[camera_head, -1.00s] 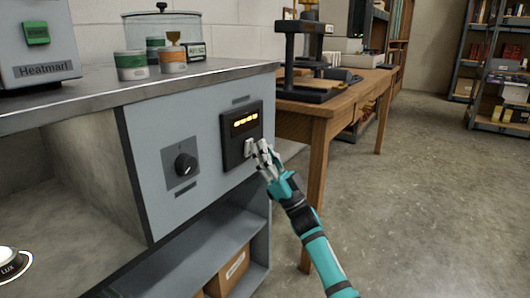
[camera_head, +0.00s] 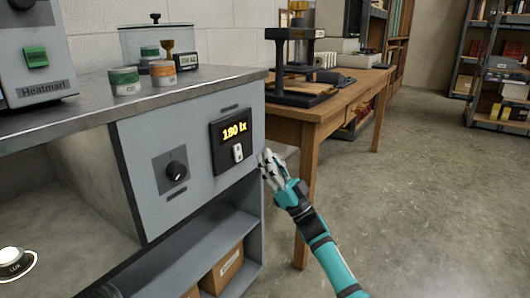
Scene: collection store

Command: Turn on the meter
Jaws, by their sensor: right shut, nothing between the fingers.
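The meter (camera_head: 232,141) is a black panel set in the grey front of the bench, right of a black knob. Its display (camera_head: 235,132) is lit and reads "180 lx" in yellow. A small white rocker switch (camera_head: 238,153) sits below the display. My right gripper (camera_head: 265,160) is just right of the meter, its fingers together and empty, apart from the switch. A white round sensor marked LUX (camera_head: 14,262) glows at the lower left. My left gripper is not in view.
The black knob (camera_head: 177,171) is on the same panel. Jars (camera_head: 124,81) and a Heatmarl device (camera_head: 38,58) with a green switch stand on the bench top. A wooden table (camera_head: 330,95) with a press is behind my right arm. Open floor lies right.

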